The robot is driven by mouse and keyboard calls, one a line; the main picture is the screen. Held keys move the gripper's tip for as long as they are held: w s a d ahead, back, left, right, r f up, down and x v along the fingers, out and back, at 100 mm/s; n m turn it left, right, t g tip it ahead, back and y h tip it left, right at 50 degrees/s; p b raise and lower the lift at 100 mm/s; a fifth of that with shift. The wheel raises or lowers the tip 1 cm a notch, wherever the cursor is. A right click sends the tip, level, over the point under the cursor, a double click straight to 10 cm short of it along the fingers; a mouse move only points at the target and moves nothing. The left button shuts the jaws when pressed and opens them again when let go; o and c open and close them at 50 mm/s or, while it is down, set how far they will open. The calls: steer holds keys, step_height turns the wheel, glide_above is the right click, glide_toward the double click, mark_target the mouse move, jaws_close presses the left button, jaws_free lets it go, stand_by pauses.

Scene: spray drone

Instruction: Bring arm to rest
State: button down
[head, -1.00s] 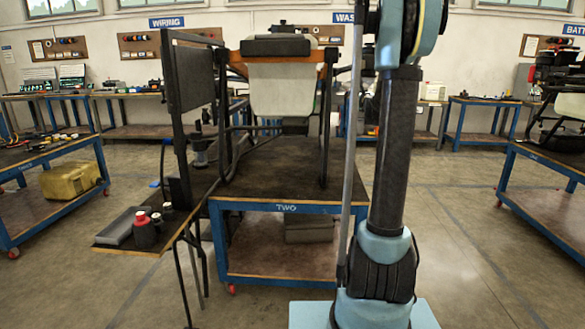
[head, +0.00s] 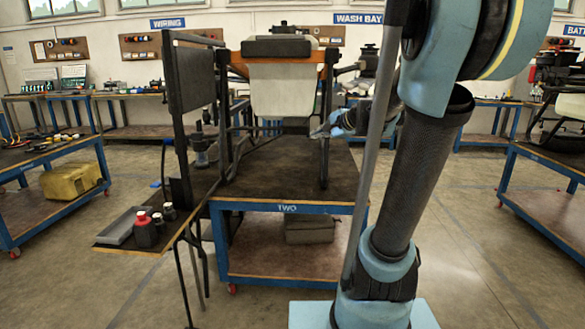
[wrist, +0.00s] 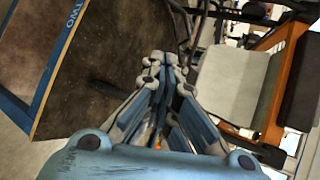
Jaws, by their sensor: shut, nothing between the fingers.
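My gripper (head: 322,132) shows in the head view in front of the right leg of the drone stand, above the bench marked TWO (head: 345,209). It is partly hidden behind my own arm. In the wrist view my gripper (wrist: 168,62) has its fingers together with nothing between them. The spray drone (head: 283,92), with a white tank and orange frame, stands on the bench. Its pale tank (wrist: 228,85) fills the right of the wrist view, beside the fingers. I cannot tell the exact gap between fingers and drone.
A side shelf (head: 112,248) with a red-capped dark bottle (head: 145,232) juts out left of the bench. A tall dark panel (head: 190,80) stands at the drone's left. Other benches stand left and right. The floor (head: 465,255) to the right is open.

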steer(key=s+d+f+n+g+h, duration=0.2)
steer(key=s+d+f+n, duration=0.1)
steer(key=s+f, duration=0.4)
steer(key=s+d+f+n+g+h, duration=0.3)
steer(key=s+f+n, duration=0.2)
steer(key=s, duration=0.9)
steer(key=s+d+f+n+g+h, duration=0.2)
steer(key=s+d+f+n+g, duration=0.1)
steer(key=s+f, duration=0.8)
steer(key=shift+n, duration=0.9)
steer(key=shift+s, duration=0.1)
steer(key=shift+w+f, duration=0.2)
steer(key=shift+w, duration=0.25)
